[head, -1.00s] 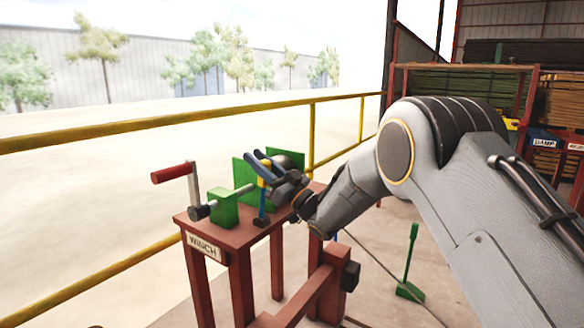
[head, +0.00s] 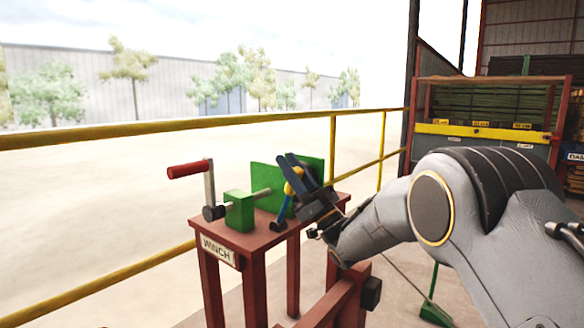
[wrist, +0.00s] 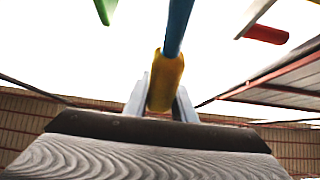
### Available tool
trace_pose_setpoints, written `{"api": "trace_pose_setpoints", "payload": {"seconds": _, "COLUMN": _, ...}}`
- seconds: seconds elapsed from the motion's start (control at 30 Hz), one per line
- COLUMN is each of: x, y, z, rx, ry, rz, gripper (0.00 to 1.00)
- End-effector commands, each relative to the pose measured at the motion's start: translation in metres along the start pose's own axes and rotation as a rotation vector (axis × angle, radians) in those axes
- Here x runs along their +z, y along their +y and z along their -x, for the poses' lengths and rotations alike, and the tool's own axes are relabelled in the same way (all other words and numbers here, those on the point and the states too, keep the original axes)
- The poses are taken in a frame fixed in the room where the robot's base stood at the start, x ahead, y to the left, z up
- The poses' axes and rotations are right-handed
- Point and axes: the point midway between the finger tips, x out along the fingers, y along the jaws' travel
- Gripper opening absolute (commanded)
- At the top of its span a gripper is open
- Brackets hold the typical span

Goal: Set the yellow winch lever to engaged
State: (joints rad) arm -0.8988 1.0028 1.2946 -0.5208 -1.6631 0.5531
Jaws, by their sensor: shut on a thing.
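The winch lever has a blue shaft (head: 282,212) and a yellow grip (head: 293,187). It stands on the red winch table (head: 258,240) and leans, its top towards the right. My gripper (head: 287,166) is at the top of the lever, shut on the yellow grip. In the wrist view the yellow grip (wrist: 166,82) sits between the two pale fingers, with the blue shaft (wrist: 178,25) running on beyond it. The fingers hide part of the grip.
The winch has a green block (head: 239,210), a red-handled crank (head: 188,170) and a green plate (head: 268,178) close behind the lever. A yellow railing (head: 150,130) runs behind the table. A green floor pedal (head: 436,314) stands at the lower right.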

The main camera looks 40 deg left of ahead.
Motion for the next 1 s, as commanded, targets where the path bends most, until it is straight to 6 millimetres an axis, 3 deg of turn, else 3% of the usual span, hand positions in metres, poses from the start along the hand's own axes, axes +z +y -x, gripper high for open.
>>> {"api": "trace_pose_setpoints", "payload": {"seconds": 0.13, "x": 0.001, "y": -0.001, "z": 0.003, "rx": -0.003, "ry": -0.001, "rz": -0.003, "gripper": 0.0}}
{"api": "trace_pose_setpoints", "payload": {"seconds": 0.17, "x": 0.001, "y": -0.001, "z": 0.003, "rx": -0.003, "ry": -0.001, "rz": -0.003, "gripper": 0.28}}
{"api": "trace_pose_setpoints", "payload": {"seconds": 0.27, "x": 0.001, "y": -0.001, "z": 0.003, "rx": -0.002, "ry": -0.002, "rz": -0.003, "gripper": 0.42}}
{"api": "trace_pose_setpoints", "payload": {"seconds": 0.63, "x": 0.002, "y": -0.002, "z": 0.007, "rx": -0.002, "ry": -0.003, "rz": -0.004, "gripper": 0.42}}
{"api": "trace_pose_setpoints", "payload": {"seconds": 1.0, "x": 0.002, "y": -0.002, "z": 0.063, "rx": -0.001, "ry": -0.004, "rz": -0.004, "gripper": 0.42}}
